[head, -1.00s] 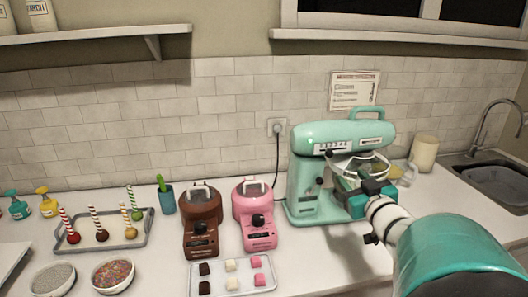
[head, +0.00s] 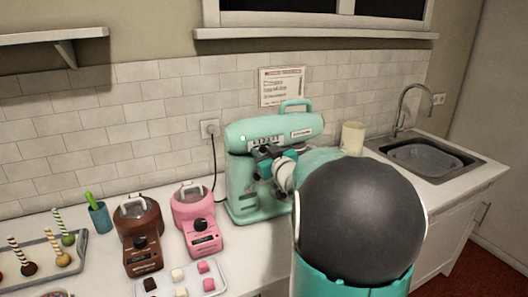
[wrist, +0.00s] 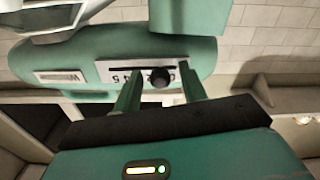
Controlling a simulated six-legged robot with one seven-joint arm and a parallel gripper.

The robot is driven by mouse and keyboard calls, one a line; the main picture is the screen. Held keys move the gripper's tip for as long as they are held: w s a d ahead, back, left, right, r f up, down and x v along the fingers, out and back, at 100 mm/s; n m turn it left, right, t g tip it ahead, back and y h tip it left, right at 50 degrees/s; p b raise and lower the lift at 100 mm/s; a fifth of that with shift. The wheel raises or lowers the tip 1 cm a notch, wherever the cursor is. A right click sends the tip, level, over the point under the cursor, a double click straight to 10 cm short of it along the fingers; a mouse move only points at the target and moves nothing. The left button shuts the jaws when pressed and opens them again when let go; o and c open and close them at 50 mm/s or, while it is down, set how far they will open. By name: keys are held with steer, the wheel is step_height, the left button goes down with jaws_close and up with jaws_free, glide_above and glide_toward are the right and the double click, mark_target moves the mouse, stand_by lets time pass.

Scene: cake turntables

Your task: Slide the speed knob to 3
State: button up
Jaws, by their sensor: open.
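The mint-green stand mixer (head: 243,190) stands on the counter by the wall. Its pale speed plate (head: 262,140) is on the side of the mixer head, and in the wrist view the plate (wrist: 118,71) appears upside down. The round black speed knob (wrist: 161,78) sits on the plate's slot, with a 4 and a 5 readable to its left. The digit at the knob is hidden. My gripper (wrist: 160,82) is open, one finger on each side of the knob; I cannot tell whether either touches it. In the head view my gripper (head: 267,158) is just below the plate.
Pink (head: 196,211) and brown (head: 139,230) melting pots stand left of the mixer, with a tray of sweets (head: 220,277) in front. A cream canister (head: 352,138) and a sink (head: 425,158) are to the right. My arm hides the mixer's front and bowl.

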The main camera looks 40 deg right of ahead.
jaws_close()
steer(key=shift+s+d, duration=0.25)
steer(key=shift+d, duration=0.5)
steer(key=shift+s+d, duration=0.2)
steer(key=shift+d, duration=0.5)
jaws_free()
steer(key=shift+a, duration=0.1)
steer(key=v, duration=1.3)
steer(key=shift+s, duration=0.4)
